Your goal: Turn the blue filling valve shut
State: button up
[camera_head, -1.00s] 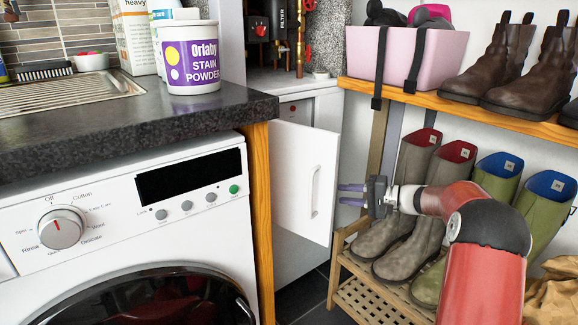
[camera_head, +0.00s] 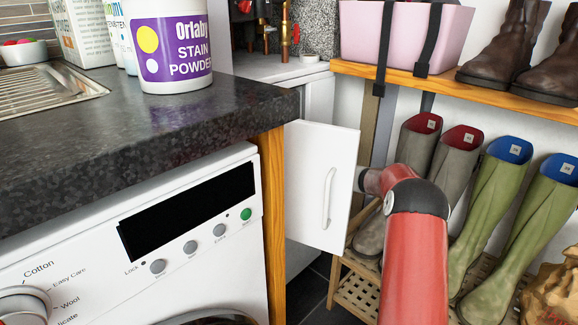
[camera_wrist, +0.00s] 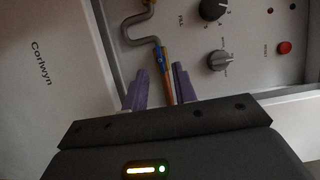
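In the dim wrist view, my gripper (camera_wrist: 159,74) has its two purple fingers apart. A thin brass-orange pipe with a small blue part (camera_wrist: 162,58) shows between and just beyond the fingertips. This may be the blue filling valve, but it is too small and dark to tell its lever position. No contact between fingers and pipe is clear. A bent grey hose (camera_wrist: 142,38) runs beside it. In the head view my gripper is hidden behind the open white cupboard door (camera_head: 308,190), and no blue valve shows.
A grey panel with black knobs (camera_wrist: 218,60) and a red button (camera_wrist: 285,47) lies right of the fingers. A pale "Corlwyn" casing (camera_wrist: 50,90) is on the left. The worktop (camera_head: 150,140) and boot rack (camera_head: 510,97) flank the door.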

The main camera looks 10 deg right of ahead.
jog(key=shift+x, duration=1.8)
grip_shut()
